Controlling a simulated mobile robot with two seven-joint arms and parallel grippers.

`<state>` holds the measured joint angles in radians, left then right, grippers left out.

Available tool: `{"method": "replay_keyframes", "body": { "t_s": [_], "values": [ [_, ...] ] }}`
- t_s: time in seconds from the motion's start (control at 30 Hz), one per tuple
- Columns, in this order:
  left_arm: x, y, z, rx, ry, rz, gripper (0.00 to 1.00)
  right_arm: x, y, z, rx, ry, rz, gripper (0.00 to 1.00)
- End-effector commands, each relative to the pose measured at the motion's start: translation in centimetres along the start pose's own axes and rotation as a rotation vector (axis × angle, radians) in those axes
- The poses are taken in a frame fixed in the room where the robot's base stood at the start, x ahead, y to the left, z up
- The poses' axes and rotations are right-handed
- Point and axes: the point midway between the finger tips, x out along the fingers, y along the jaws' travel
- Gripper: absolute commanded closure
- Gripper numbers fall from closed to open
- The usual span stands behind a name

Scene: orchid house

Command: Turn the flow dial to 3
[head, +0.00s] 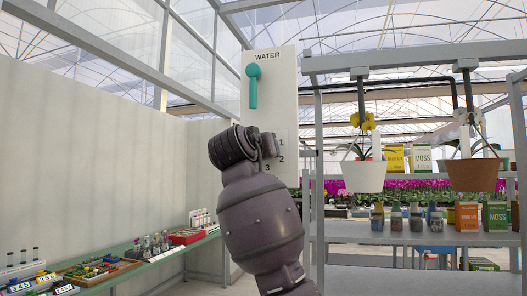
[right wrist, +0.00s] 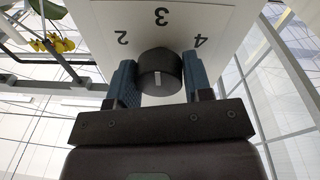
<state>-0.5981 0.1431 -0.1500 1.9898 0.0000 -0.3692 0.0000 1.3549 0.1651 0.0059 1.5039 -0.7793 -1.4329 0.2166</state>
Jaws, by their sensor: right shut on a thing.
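The flow dial (right wrist: 160,75) is a dark round knob with a white mark. In the right wrist view it sits between the two blue fingers of my right gripper (right wrist: 160,82), which is shut on it. The numbers 2, 3 and 4 stand around it, upside down, with 3 straight above. The white mark looks roughly in line with 3, but its exact pointing is hard to tell. My left gripper is not in view.
A teal lever (head: 253,85) under the word WATER hangs straight down above my gripper. To the right, hanging pots (head: 363,176) and a shelf (head: 420,236) of boxes stand close by. A green bench (head: 150,257) with trays is at the lower left.

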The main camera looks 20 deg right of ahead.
Motion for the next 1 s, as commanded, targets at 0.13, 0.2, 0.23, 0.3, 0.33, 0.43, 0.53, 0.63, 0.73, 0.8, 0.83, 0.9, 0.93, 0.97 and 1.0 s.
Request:
{"method": "replay_keyframes", "body": {
  "t_s": [0.13, 0.2, 0.23, 0.3, 0.33, 0.43, 0.53, 0.63, 0.73, 0.8, 0.83, 0.9, 0.93, 0.97, 1.0],
  "values": [
    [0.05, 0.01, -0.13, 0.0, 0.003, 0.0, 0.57, -0.03, -0.03, 0.04, 0.031, -0.003, 0.003, 0.78],
    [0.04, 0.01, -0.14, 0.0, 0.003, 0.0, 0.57, -0.02, -0.03, 0.04, 0.039, -0.004, 0.003, 0.78],
    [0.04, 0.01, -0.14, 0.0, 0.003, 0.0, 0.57, -0.02, -0.03, 0.04, 0.042, -0.004, 0.003, 0.78],
    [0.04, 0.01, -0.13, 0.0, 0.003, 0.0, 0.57, -0.02, -0.02, 0.05, 0.045, -0.004, 0.004, 0.78],
    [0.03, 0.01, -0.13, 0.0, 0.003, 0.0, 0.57, -0.02, -0.02, 0.05, 0.046, -0.004, 0.004, 0.78],
    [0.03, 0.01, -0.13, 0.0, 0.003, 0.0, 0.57, -0.02, -0.02, 0.05, 0.046, -0.004, 0.004, 0.78],
    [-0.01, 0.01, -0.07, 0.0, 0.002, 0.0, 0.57, -0.02, -0.02, 0.04, 0.045, -0.004, 0.004, 0.78],
    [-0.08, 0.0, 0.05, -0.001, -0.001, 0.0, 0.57, -0.02, -0.02, 0.05, 0.045, -0.004, 0.004, 0.52],
    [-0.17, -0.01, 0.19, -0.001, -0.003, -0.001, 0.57, -0.02, -0.02, 0.04, 0.045, -0.004, 0.003, 0.37],
    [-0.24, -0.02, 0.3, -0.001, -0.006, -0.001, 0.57, -0.01, -0.02, 0.03, 0.045, -0.003, 0.003, 0.29],
    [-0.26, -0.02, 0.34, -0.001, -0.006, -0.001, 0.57, -0.01, -0.02, 0.02, 0.045, -0.003, 0.003, 0.29],
    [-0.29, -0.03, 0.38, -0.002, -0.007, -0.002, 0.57, -0.01, -0.01, 0.02, 0.044, -0.003, 0.003, 0.29],
    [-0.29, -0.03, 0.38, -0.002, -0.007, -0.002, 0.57, -0.01, -0.01, 0.02, 0.044, -0.003, 0.003, 0.29],
    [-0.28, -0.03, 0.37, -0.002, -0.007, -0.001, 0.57, -0.01, -0.01, 0.01, 0.044, -0.003, 0.003, 0.29],
    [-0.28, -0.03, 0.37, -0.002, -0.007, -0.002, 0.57, -0.01, -0.01, 0.01, 0.044, -0.003, 0.003, 0.29]
  ]
}}
